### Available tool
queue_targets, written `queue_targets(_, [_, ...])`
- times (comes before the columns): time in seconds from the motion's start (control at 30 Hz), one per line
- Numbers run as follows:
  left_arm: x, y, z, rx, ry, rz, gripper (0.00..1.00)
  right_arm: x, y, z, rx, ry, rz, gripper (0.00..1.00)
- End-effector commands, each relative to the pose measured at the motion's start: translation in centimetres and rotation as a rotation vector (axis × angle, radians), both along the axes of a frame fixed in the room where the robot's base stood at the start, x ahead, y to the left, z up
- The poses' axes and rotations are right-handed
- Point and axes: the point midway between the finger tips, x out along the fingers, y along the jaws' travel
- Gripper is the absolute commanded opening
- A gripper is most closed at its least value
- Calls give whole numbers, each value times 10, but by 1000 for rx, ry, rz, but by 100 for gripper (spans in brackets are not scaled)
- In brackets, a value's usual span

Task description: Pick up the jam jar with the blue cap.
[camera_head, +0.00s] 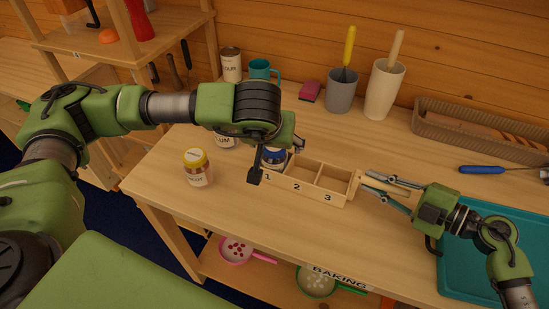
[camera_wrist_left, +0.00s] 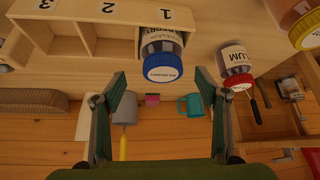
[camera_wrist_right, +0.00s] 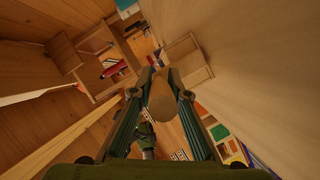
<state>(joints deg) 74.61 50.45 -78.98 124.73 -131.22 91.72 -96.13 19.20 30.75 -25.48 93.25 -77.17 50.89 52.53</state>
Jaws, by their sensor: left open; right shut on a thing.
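The jam jar with the blue cap (camera_head: 273,154) stands in compartment 1 of a wooden three-part box (camera_head: 313,186), partly hidden by my left gripper (camera_head: 278,161) in the head view. In the left wrist view, the blue cap (camera_wrist_left: 162,67) lies just ahead of my left gripper (camera_wrist_left: 160,80), roughly centred between its spread fingers, which are open and empty. Compartments 2 and 3 look empty. My right gripper (camera_head: 363,181) is at the box's right end, shut on a tan piece (camera_wrist_right: 163,98) that seems part of the box.
A yellow-capped jar (camera_head: 197,168) stands left of the box; a red-capped plum jar (camera_wrist_left: 237,70) stands behind it. A can (camera_head: 231,65), teal mug (camera_head: 260,69), grey cup (camera_head: 342,92) and rattan tray (camera_head: 480,129) line the back. A teal board (camera_head: 490,260) lies at right.

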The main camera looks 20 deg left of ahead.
Motion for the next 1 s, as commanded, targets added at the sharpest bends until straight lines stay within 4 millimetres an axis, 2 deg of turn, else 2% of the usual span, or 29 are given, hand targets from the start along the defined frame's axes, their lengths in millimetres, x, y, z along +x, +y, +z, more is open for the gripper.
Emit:
queue_targets(0.1, [10,9,-16,2,4,4,67,-1,0,-1,-2,2,1,0])
queue_targets(0.2, [17,9,-27,0,3,3,67,-1,0,-1,-2,2,1,0])
queue_targets(0.5, [21,9,-32,0,0,1,67,-1,0,-1,-2,2,1,0])
queue_targets(0.53, [21,9,-32,0,1,1,64,-1,0,-1,-2,2,1,0])
queue_targets(0.73, [21,9,-32,0,1,1,13,-1,0,-1,-2,2,1,0])
queue_targets(1.0, [21,9,-29,-1,-3,1,13,-1,0,-1,-2,2,1,0])
